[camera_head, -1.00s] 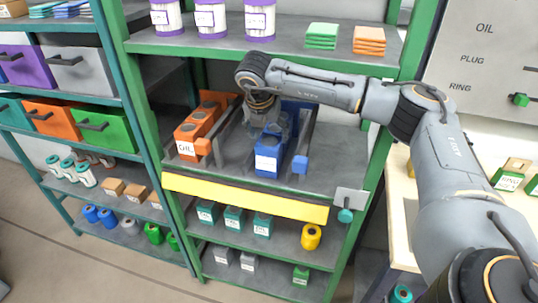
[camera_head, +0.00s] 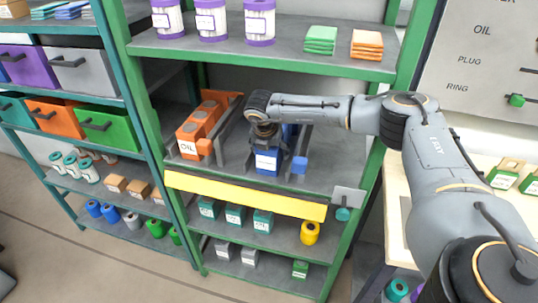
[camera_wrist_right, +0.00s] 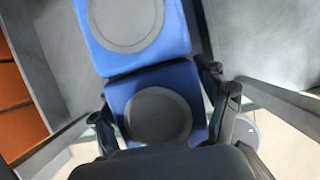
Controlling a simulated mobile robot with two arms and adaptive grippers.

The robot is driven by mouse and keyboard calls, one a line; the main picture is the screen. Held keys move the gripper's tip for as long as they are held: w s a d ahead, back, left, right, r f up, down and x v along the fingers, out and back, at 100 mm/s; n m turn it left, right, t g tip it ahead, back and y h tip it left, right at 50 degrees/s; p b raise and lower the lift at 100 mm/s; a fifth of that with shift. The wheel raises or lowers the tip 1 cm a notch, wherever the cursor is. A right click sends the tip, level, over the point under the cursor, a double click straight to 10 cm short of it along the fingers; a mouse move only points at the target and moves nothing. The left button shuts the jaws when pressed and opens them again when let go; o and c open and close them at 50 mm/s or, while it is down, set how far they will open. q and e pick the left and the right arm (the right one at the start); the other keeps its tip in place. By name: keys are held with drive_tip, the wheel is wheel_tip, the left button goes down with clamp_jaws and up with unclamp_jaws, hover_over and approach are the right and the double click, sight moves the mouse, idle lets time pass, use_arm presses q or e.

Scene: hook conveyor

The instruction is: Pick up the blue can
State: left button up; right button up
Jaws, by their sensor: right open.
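Blue cans with dark round tops stand in a row in a lane on the middle shelf. The front blue can (camera_head: 267,161) carries a white label. In the right wrist view the front can (camera_wrist_right: 120,92) lies between my fingers, with another blue can (camera_wrist_right: 178,62) right behind it. My right gripper (camera_head: 267,142) is open and lowered over the front can from above. In the wrist view its fingers (camera_wrist_right: 165,108) sit on either side of the can; I cannot tell whether they touch it. My left gripper is not in view.
Orange oil cans (camera_head: 190,140) fill a lane to the left, and grey lane rails (camera_head: 233,145) flank the blue row. The upper shelf (camera_head: 275,50) is overhead with purple-capped jars. A green post (camera_head: 368,185) stands to the right. A yellow strip (camera_head: 245,195) runs along the shelf front.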

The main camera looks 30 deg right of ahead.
drive_tip(key=c, duration=1.3)
drive_tip(key=shift+r, duration=0.1)
